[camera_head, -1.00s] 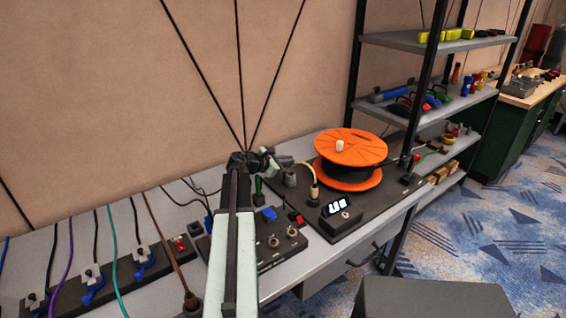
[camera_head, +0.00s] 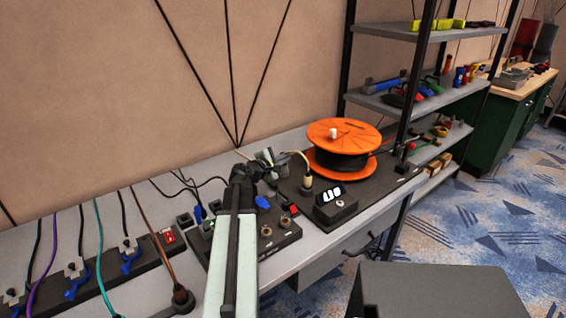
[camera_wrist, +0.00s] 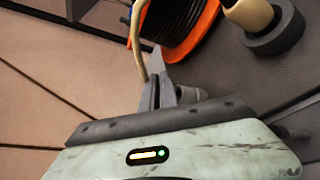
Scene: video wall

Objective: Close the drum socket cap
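The orange cable drum (camera_head: 345,133) stands on a dark board (camera_head: 375,192) on the bench. In front of it a cream plug (camera_head: 307,183) with a cream cable stands upright on the board. A short dark grey cylinder (camera_head: 283,171) is just left of the plug, partly behind my gripper; I cannot tell whether it is the socket or its cap. My gripper (camera_head: 272,157) is above that spot, left of the drum. In the wrist view its grey fingers (camera_wrist: 168,85) point toward the drum (camera_wrist: 205,32), with the cream cable close by. Their gap and any held object are unclear.
A socket strip with cables (camera_head: 100,275) runs along the left. A shelf rack (camera_head: 415,105) stands right.

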